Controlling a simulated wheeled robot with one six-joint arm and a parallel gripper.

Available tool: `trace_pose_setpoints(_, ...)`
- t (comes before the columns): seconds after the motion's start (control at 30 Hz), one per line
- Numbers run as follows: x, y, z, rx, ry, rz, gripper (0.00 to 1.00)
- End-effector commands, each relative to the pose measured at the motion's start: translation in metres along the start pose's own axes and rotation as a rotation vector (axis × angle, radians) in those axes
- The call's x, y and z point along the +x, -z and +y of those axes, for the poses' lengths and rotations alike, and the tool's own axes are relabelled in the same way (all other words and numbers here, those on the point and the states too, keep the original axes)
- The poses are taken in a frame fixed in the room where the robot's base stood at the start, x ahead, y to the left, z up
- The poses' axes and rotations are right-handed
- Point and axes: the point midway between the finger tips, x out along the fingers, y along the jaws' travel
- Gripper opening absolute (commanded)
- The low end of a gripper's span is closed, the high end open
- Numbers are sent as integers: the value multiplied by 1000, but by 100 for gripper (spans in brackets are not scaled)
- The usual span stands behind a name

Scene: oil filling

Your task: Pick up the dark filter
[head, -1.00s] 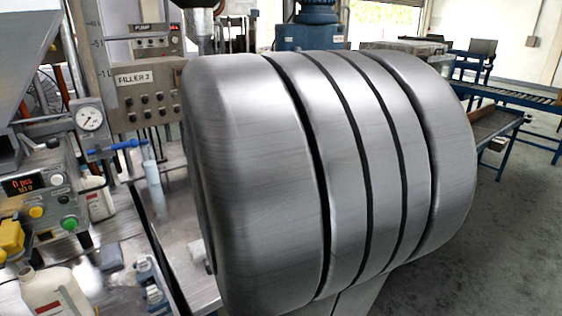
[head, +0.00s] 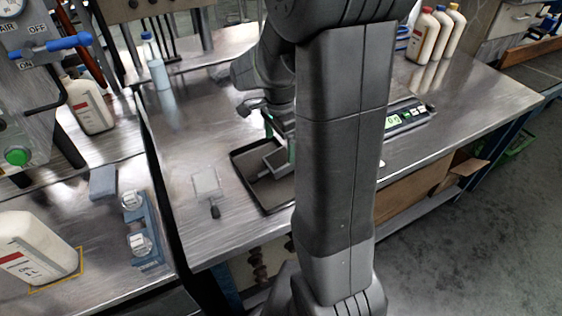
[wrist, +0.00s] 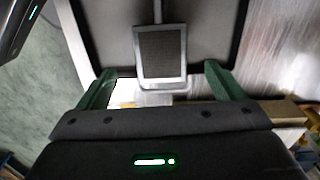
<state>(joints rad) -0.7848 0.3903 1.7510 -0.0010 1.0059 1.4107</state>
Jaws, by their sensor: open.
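The dark filter (head: 277,159) lies in a shallow black-rimmed tray (head: 246,182) on the metal bench, partly hidden by my arm. In the wrist view the filter (wrist: 161,48) shows as a dark mesh panel in a light grey frame, with a thin handle running up to the top edge. My gripper (wrist: 160,70) is open, its two green fingers apart on either side of the filter's near end. Nothing is held between them.
A paler filter with a dark handle (head: 206,184) lies on the bench left of the tray. A scale with a green display (head: 405,117) stands right of my arm. Several bottles (head: 420,35) stand at the back right. A blue holder (head: 143,232) is at left.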

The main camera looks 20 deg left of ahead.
Motion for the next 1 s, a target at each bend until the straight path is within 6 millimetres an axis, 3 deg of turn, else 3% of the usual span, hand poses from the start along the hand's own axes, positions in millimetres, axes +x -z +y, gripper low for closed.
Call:
trace_pose_setpoints(0.6,69,-3,-1,-1,0,0,89)
trace_pose_setpoints(0.9,73,-3,-2,-1,3,0,89)
trace_pose_setpoints(1.0,73,-3,-2,-1,2,0,69)
